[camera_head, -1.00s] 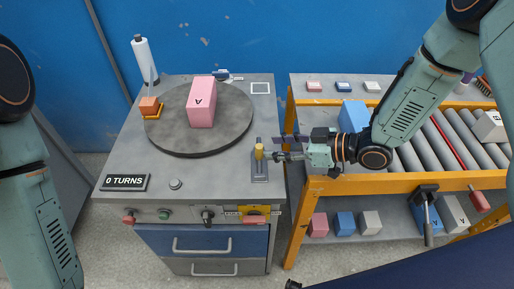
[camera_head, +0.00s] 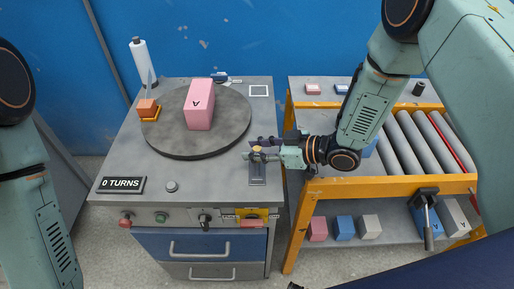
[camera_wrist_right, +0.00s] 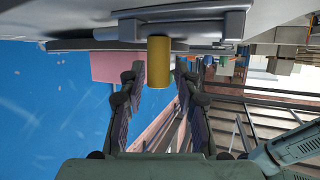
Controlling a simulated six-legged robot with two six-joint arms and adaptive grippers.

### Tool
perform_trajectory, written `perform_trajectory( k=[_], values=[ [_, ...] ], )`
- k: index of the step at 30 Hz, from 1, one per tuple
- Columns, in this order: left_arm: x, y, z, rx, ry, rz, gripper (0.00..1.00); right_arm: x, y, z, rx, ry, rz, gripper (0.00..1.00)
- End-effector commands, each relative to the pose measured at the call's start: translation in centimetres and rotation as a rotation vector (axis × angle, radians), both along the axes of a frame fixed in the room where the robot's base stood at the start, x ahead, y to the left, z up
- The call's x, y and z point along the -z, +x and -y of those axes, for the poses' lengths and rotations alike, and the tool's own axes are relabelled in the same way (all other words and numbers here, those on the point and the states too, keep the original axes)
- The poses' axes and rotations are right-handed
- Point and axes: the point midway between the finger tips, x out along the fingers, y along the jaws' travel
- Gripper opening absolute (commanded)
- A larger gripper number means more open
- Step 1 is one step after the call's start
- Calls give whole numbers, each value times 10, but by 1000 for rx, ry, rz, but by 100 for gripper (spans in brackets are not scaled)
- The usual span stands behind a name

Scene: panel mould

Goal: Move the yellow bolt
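The yellow bolt (camera_head: 257,149) stands on a small grey plate (camera_head: 258,175) at the right edge of the grey workbench. In the right wrist view it shows as a yellow cylinder (camera_wrist_right: 159,62) at the upper middle, below a grey metal fitting (camera_wrist_right: 180,28). My right gripper (camera_head: 254,150) is open, with its fingers on either side of the bolt. In the right wrist view the open fingers (camera_wrist_right: 159,85) have a visible gap on both sides of the bolt. My left gripper is out of view; only my left arm shows.
A pink block (camera_head: 199,108) marked A sits on the round turntable (camera_head: 170,137). A "0 TURNS" sign (camera_head: 121,185) and a round button (camera_head: 172,186) lie at the front left. An orange-framed roller conveyor (camera_head: 405,184) stands to the right, past a narrow gap.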

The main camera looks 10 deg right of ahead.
Motion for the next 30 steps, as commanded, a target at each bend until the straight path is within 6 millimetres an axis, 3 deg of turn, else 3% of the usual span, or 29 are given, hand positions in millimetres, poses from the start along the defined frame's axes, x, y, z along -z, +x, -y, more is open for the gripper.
perform_trajectory(
  k=[10,26,30],
  values=[
    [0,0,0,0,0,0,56,0,1,2,0,0,-1,0],
    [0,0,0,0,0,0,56,1,-1,2,1,0,-3,0],
    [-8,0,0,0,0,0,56,0,-19,-2,-1,2,-10,0]
  ],
)
